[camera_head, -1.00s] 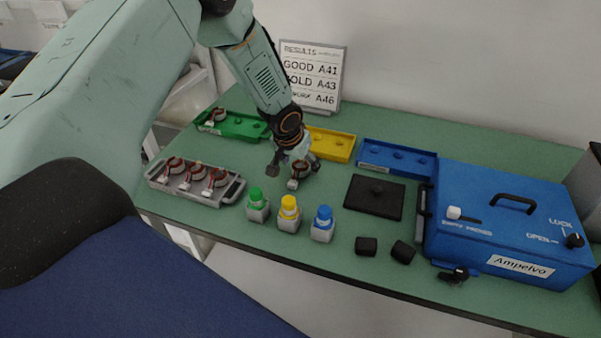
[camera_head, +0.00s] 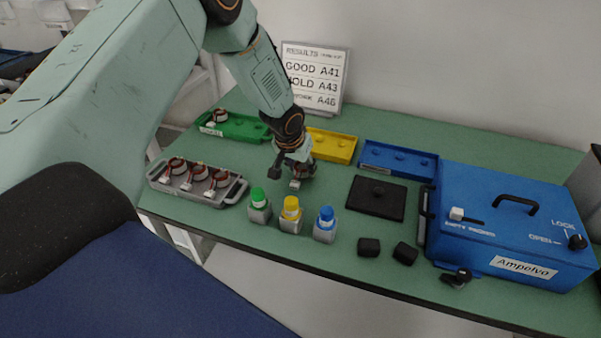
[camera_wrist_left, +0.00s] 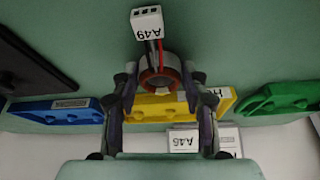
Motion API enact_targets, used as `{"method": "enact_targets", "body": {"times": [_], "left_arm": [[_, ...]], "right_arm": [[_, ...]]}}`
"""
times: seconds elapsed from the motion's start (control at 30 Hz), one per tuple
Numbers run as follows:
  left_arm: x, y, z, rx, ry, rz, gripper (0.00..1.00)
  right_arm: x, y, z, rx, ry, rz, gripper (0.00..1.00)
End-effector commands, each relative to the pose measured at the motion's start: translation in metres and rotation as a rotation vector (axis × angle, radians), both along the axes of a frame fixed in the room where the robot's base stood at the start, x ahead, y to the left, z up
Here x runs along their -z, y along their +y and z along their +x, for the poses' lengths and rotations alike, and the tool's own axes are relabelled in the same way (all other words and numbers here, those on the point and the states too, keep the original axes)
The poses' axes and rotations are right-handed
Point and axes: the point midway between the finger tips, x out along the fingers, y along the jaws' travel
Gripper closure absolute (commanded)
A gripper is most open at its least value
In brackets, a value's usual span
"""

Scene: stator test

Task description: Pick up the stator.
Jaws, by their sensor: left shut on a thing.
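The stator (camera_wrist_left: 160,75) is a copper-coloured ring with red and black leads to a white connector block marked A49 (camera_wrist_left: 147,22). In the head view the stator (camera_head: 297,183) is mostly hidden by my gripper, its white block low in front. My left gripper (camera_wrist_left: 160,88) is shut on the stator, one finger on each side of the ring. In the head view the left gripper (camera_head: 293,172) is just over the green table, between the grey tray and the black pad. I cannot tell whether the stator touches the table. My right gripper is not in view.
A grey tray (camera_head: 210,199) with several stators is at left. Green (camera_head: 240,129), yellow (camera_head: 333,147) and blue (camera_head: 398,160) trays line the back. Three capped bottles (camera_head: 291,213) stand in front. A black pad (camera_head: 376,197) and blue Ampelvo box (camera_head: 510,222) are at right.

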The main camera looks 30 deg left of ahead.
Motion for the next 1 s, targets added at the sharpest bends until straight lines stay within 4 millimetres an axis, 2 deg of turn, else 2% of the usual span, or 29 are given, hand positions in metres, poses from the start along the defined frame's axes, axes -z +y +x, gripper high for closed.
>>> {"method": "enact_targets", "body": {"times": [0.03, 0.27, 0.47, 0.57, 0.8, 1.0], "left_arm": [[0.001, 0.0, 0.0, 0.0, 0.001, 0.0, 0.79], [0.001, 0.0, 0.0, 0.0, 0.001, 0.0, 0.97], [-0.003, 0.0, 0.0, 0.0, 0.001, 0.0, 0.98], [-0.017, 0.0, 0.001, -0.001, -0.002, -0.001, 0.98], [-0.065, 0.0, 0.001, -0.001, -0.003, -0.001, 0.98], [-0.092, 0.0, 0.001, 0.0, -0.002, 0.0, 0.98]], "right_arm": [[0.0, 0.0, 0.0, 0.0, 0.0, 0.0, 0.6], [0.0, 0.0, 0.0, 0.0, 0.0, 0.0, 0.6], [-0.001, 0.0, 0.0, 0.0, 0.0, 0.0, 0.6], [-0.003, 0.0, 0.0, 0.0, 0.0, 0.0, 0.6], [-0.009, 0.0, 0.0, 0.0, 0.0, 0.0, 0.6], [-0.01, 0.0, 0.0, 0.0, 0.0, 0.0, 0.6]]}}
